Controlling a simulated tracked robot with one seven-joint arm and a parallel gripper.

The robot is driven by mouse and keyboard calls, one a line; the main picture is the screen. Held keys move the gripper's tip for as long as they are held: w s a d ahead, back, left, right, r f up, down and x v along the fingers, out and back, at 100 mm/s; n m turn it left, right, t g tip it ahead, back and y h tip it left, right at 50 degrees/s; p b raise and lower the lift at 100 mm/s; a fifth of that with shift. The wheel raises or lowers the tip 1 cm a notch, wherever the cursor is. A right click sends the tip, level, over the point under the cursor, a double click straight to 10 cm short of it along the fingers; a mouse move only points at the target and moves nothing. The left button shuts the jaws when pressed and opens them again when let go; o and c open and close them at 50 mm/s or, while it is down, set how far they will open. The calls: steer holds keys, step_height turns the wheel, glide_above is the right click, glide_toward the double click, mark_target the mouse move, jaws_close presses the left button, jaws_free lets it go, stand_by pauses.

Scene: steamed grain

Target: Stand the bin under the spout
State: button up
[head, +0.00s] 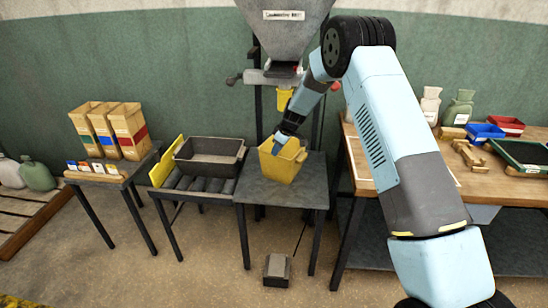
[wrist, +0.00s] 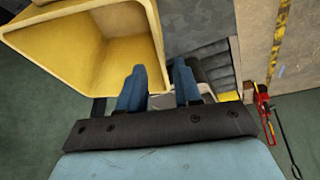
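The yellow bin (head: 290,167) stands upright on a dark metal stand (head: 262,190), below the hopper and its yellow spout (head: 284,98). In the wrist view the bin (wrist: 85,50) fills the upper left, its mouth facing the camera and its inside looking empty. My gripper (head: 278,148) reaches down at the bin's left rim. In the wrist view my gripper's blue fingers (wrist: 158,85) are apart, one on the bin's inner side and one outside, with the rim between them. I see no clear contact with the wall.
A roller conveyor (head: 200,184) with a dark tray (head: 210,155) adjoins the stand on the left. Paper sacks (head: 128,130) stand on a table farther left. A wooden workbench (head: 470,185) with small bins is on the right. A pedal (head: 277,268) lies on the floor.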

steer(key=shift+v, duration=1.5)
